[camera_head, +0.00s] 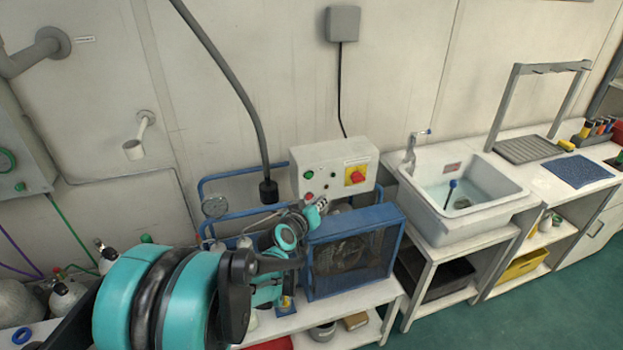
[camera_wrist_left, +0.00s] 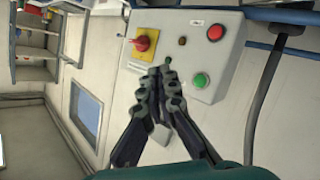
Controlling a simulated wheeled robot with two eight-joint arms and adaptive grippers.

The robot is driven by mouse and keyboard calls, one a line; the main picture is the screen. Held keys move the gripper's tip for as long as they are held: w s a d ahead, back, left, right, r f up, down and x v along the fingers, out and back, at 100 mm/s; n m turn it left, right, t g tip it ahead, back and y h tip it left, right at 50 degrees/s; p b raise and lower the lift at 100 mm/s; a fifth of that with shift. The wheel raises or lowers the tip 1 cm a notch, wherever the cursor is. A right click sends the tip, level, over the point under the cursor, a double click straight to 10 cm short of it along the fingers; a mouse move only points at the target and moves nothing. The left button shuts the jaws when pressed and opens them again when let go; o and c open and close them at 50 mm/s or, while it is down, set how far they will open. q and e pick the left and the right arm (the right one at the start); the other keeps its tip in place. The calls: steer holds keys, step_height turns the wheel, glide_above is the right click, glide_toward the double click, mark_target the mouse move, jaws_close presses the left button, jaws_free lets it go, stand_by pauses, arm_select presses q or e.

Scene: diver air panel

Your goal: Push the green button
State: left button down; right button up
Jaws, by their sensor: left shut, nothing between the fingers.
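The white control box (camera_head: 334,168) is on the bench by the wall, behind the blue-framed compressor. Its round green button (camera_head: 308,174) is at the upper left of its face, above a red button (camera_head: 309,197). In the wrist view the green button (camera_wrist_left: 199,80) shows whole, to the right of my fingertips. My left gripper (camera_head: 319,205) is shut and empty, low in front of the box. In the wrist view its fingertips (camera_wrist_left: 166,74) overlap the box face, apart from the green button in the picture. Whether they touch the box is unclear. My right gripper is not in view.
The blue-framed compressor (camera_head: 352,252) stands below. A sink (camera_head: 462,190) is to the right.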

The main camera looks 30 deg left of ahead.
mark_target(309, 176)
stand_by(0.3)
arm_select(q)
steer(key=shift+w+a+b, duration=0.2)
steer(key=shift+w+a, duration=1.25)
steer(key=shift+a, duration=0.25)
steer(key=shift+w+a+b, duration=0.15)
steer(key=shift+w+a, duration=1.3)
steer(key=shift+a, duration=0.2)
steer(key=shift+w+a, duration=0.25)
steer(key=shift+a, duration=0.1)
